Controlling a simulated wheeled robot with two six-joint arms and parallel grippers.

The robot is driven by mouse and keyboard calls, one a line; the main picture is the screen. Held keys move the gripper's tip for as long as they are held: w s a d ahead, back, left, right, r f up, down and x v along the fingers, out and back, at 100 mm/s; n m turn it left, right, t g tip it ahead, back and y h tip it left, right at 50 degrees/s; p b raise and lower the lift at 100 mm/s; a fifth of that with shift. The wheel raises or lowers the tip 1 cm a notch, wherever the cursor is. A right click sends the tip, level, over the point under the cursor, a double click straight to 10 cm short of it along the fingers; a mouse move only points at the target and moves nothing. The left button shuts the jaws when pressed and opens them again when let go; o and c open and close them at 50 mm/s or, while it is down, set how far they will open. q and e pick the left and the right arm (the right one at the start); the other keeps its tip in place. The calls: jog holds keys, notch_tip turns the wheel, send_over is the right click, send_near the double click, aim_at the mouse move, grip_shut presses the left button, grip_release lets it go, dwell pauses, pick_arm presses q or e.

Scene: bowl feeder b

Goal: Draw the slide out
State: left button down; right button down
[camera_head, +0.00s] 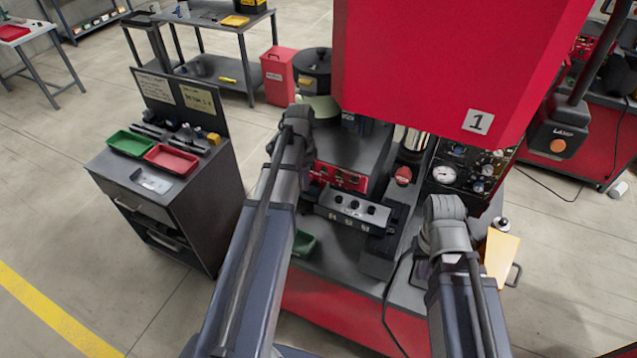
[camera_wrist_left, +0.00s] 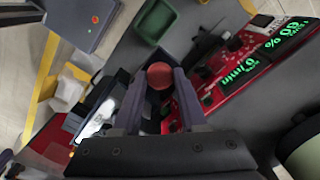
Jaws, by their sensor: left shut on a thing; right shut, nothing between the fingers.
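My left gripper (camera_wrist_left: 158,84) has its two dark fingers on either side of a round reddish-brown knob (camera_wrist_left: 159,75) and is shut on it. Whether this knob belongs to the slide cannot be told, and the slide's own body is not clearly distinguishable. In the head view, the left wrist (camera_head: 298,117) is beside the red controller (camera_head: 338,178), and its fingers are hidden behind my arm. My right gripper (camera_head: 424,268) is shut and empty, mostly hidden under its wrist, over the right front of the red machine base.
The red machine housing (camera_head: 440,70) overhangs the work area. A grey block with sockets (camera_head: 352,208) sits in front of the controller. A small green tray (camera_head: 303,243) lies at the front left. A dark cabinet (camera_head: 190,215) stands left, with floor between.

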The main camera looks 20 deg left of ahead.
pick_arm(q)
jog(key=a, duration=1.3)
jog(key=shift+a, duration=0.2)
jog(key=c, duration=0.9)
grip_release()
jog(key=o, duration=0.4)
jog(key=shift+a, duration=0.1)
jog(key=shift+o, duration=0.2)
jog(key=shift+r, duration=0.15)
